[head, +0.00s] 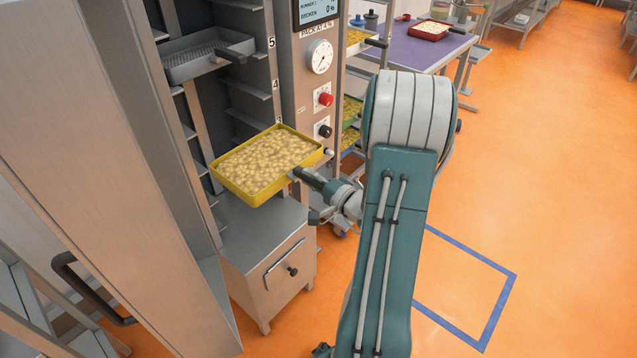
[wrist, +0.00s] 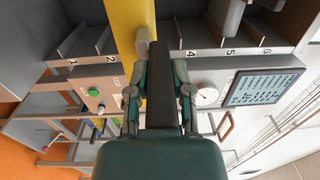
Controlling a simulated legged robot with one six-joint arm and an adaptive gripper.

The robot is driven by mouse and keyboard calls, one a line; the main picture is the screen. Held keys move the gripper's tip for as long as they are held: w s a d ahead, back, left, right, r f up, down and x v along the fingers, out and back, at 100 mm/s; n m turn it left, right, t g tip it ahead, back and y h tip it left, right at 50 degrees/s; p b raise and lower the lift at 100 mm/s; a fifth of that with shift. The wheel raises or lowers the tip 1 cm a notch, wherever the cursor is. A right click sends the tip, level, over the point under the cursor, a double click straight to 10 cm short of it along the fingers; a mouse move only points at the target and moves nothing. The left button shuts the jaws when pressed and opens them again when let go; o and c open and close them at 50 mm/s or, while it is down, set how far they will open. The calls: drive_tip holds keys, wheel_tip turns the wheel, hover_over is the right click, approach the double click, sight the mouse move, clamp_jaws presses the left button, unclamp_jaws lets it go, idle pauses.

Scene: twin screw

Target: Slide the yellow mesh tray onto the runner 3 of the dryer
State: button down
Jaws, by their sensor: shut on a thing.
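The yellow mesh tray (head: 232,192), filled with pale yellow pieces, is held about level in front of the dryer's (head: 297,95) open bay. My gripper (head: 328,190) is shut on its dark handle at the near right side. In the wrist view, my gripper (wrist: 158,92) holds the black handle (wrist: 168,45), and the tray's yellow edge (wrist: 126,30) stands between number labels 2 and 4. Label 3 is not readable there. In the head view, the tray hides the runners behind it, so I cannot tell whether it touches one.
A grey mesh tray (head: 208,58) sits higher in the bay, near label 5. The dryer's open door (head: 95,120) is on the left. A grey cabinet (head: 270,265) stands below the yellow tray. A rack with trays and a purple-topped table (head: 412,50) are behind, right.

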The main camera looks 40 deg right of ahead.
sight(247, 143)
drive_tip(key=w+a, duration=0.1)
drive_tip(key=w, duration=2.3)
drive_tip(key=shift+a, duration=0.4)
drive_tip(key=shift+r, duration=0.1)
drive_tip(key=shift+f, duration=0.5)
idle(0.7)
drive_tip(key=c, duration=0.5)
unclamp_jaws()
drive_tip(key=shift+o, duration=0.3)
drive_tip(key=shift+f, duration=0.15)
drive_tip(key=shift+s, duration=0.1)
